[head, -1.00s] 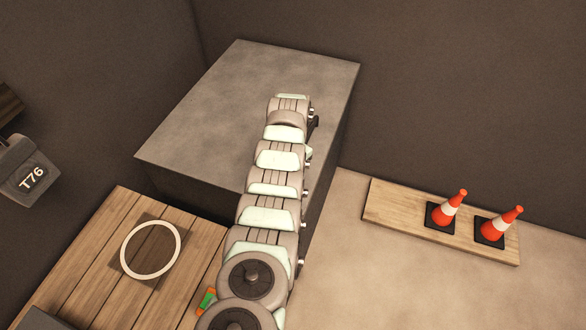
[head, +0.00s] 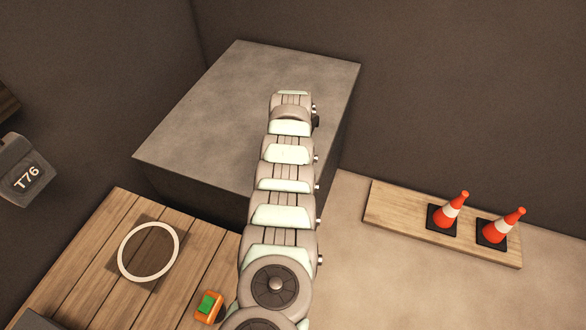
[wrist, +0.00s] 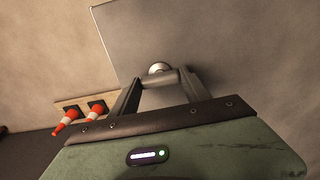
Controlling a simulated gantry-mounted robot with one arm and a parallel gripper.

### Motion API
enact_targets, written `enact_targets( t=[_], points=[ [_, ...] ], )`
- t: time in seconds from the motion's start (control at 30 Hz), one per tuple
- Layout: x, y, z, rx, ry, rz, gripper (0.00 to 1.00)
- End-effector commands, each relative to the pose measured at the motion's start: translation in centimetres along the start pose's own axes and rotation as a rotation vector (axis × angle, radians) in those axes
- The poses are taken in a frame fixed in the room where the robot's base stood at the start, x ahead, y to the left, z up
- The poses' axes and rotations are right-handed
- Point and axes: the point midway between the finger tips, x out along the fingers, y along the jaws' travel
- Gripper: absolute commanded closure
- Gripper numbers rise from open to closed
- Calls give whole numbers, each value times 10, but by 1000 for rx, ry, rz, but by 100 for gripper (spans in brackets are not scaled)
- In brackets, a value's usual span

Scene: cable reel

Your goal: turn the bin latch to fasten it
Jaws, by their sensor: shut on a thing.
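The large grey bin (head: 230,105) stands against the wall in the head view, and its grey face (wrist: 190,30) fills the upper middle of the wrist view. In the wrist view my gripper (wrist: 161,80) has its two dark fingers drawn together on the latch (wrist: 158,68), which shows a round pale metal part at the fingertips. The fingers hide much of the latch, so I cannot tell its angle. In the head view my arm covers part of the bin's right side, and the fingers and latch are hidden.
Two orange cones (head: 451,211) stand on a plank (head: 390,205) at the right. At lower left a wooden platform (head: 110,215) bears a white ring (head: 122,256) and an orange and green object (head: 209,307) close to my arm. The floor at lower right is clear.

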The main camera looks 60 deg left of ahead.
Motion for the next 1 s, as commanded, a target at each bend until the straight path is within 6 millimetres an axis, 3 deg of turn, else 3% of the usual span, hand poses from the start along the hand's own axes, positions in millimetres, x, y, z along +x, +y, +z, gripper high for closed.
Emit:
enact_targets(
  t=[0.17, 0.2, 0.43, 0.77, 1.0],
  points=[
    [0, 0, 0, -2, -1, 1, 86],
    [0, 0, 0, -2, -1, 1, 44],
    [0, 0, 0, -1, 0, 0, 25],
    [-4, 0, -1, 1, 2, 0, 24],
    [-44, 0, -2, -1, 7, -3, 24]
  ],
)
